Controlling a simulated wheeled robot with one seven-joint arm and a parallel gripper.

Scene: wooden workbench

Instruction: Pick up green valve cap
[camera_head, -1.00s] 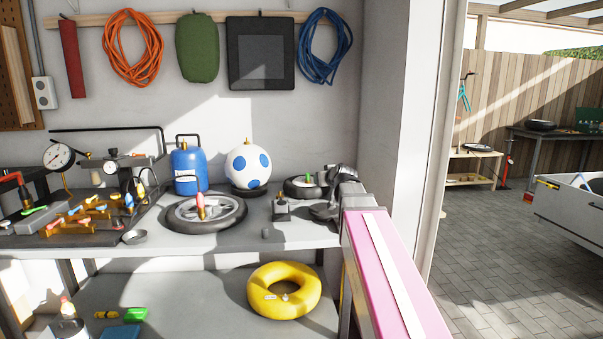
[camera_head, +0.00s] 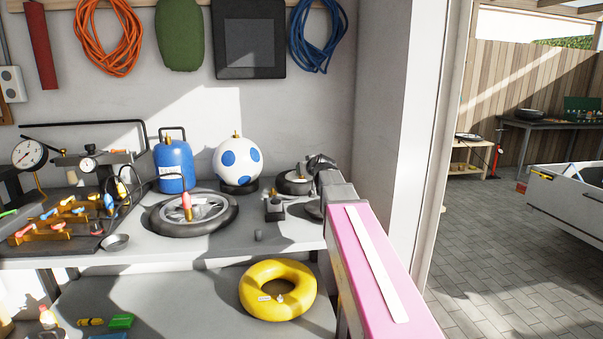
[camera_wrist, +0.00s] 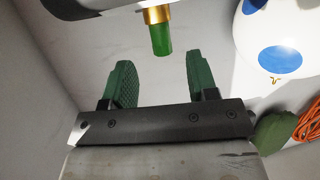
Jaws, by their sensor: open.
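The green valve cap (camera_wrist: 163,39) sits on a brass valve stem (camera_wrist: 157,15) at the top middle of the wrist view. My gripper (camera_wrist: 159,58) is open, with its two green ridged fingers apart. The cap shows just beyond the fingertips, roughly in line with the gap between them, and nothing is held. In the head view, my gripper is at the small wheel (camera_head: 292,186) on the bench's right end. The cap cannot be made out there.
A white ball with blue spots (camera_head: 237,161) stands just left of the small wheel. A large wheel (camera_head: 165,219), a blue gas bottle (camera_head: 174,166) and a small dark block (camera_head: 274,209) share the bench (camera_head: 215,251). A wall pillar (camera_head: 383,120) rises on the right.

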